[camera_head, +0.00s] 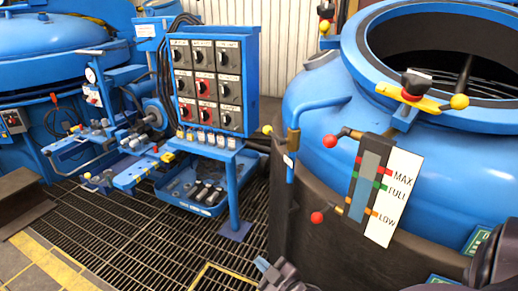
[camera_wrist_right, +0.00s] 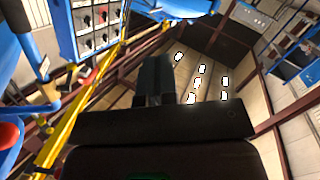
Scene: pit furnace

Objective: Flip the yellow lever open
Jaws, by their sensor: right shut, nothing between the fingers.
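A flat yellow lever (camera_head: 412,98) with a yellow ball (camera_head: 459,101) at its right end lies across the front of the blue furnace rim. A black knob with a red ring (camera_head: 413,88) sits on top of it. My right gripper (camera_head: 262,264) is at the bottom edge of the head view, well below and left of the lever. It is shut and empty, and its body is cut off by the edge. Its dark fingers (camera_wrist_right: 157,80) show together in the right wrist view. I cannot make out the lever there. My left gripper is not in view.
The blue furnace (camera_head: 320,95) fills the right, with red-ball handles (camera_head: 329,141) and a level gauge (camera_head: 392,195) on its front. A blue control panel (camera_head: 212,80) stands left of it. Open grating (camera_head: 130,235) lies in front.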

